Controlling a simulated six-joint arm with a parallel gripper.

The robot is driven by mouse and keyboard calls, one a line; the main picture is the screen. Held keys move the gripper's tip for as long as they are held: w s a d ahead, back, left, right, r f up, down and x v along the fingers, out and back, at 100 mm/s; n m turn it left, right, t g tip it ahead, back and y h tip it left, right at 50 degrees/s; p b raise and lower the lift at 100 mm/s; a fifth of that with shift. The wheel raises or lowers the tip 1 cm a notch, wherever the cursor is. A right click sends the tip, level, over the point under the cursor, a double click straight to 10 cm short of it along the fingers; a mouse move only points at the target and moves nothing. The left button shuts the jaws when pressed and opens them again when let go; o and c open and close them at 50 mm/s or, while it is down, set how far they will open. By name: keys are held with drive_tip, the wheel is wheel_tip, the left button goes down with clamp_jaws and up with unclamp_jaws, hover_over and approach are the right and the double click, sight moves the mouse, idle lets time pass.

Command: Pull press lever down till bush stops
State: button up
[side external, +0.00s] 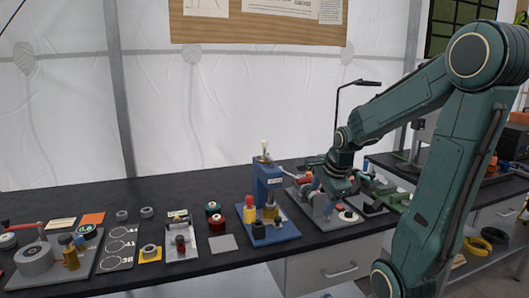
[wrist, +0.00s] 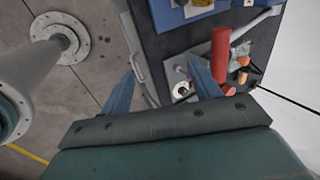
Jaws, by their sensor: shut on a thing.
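The blue press (side external: 268,187) stands on its blue base near the bench's front edge, with a brass-coloured part (side external: 270,212) under its head. I cannot make out the bush separately. The press lever's red handle (side external: 303,178) points right, towards my gripper (side external: 336,184). In the wrist view, a red handle (wrist: 220,52) lies beside the right finger of my gripper (wrist: 163,78).
A grey fixture plate (side external: 322,216) with small parts lies under my gripper. Green and red spools (side external: 215,217) and a grey square (side external: 223,243) lie farther left. A lamp (side external: 338,110) rises behind.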

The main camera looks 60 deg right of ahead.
drive_tip(key=shift+s+r, duration=0.1)
drive_tip(key=shift+c, duration=0.5)
drive_tip(key=s+a+r, duration=0.4)
drive_tip(key=s+a, duration=0.1)
drive_tip(key=a, duration=0.1)
drive_tip(key=shift+s, duration=0.35)
idle(0.5)
idle(0.5)
drive_tip(key=v, duration=0.7)
drive_tip(key=shift+r, duration=0.2)
drive_tip(key=shift+s, duration=0.1)
idle(0.5)
